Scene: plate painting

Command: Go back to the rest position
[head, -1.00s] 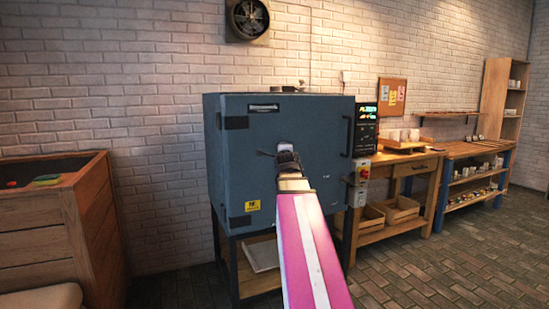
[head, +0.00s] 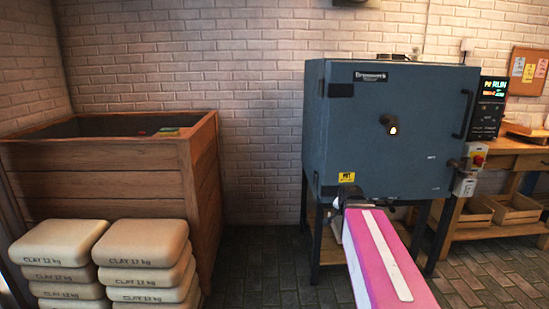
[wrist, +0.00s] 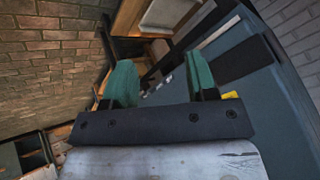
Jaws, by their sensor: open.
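My arm, pink with a white stripe, reaches forward from the lower right in the head view. My gripper (head: 347,190) is at its far end, in front of the lower left part of the blue kiln (head: 395,150), whose door is shut. In the wrist view my gripper (wrist: 161,82) shows two green fingers spread apart with nothing between them. The kiln (wrist: 285,120) fills the right side of that view. I cannot tell from the head view how far the gripper is from the kiln.
A wooden bin (head: 100,185) stands at the left, with stacked clay bags (head: 145,245) in front. A control panel (head: 489,105) and a wooden workbench (head: 510,160) are right of the kiln. Brick floor (head: 262,265) is clear between bin and kiln.

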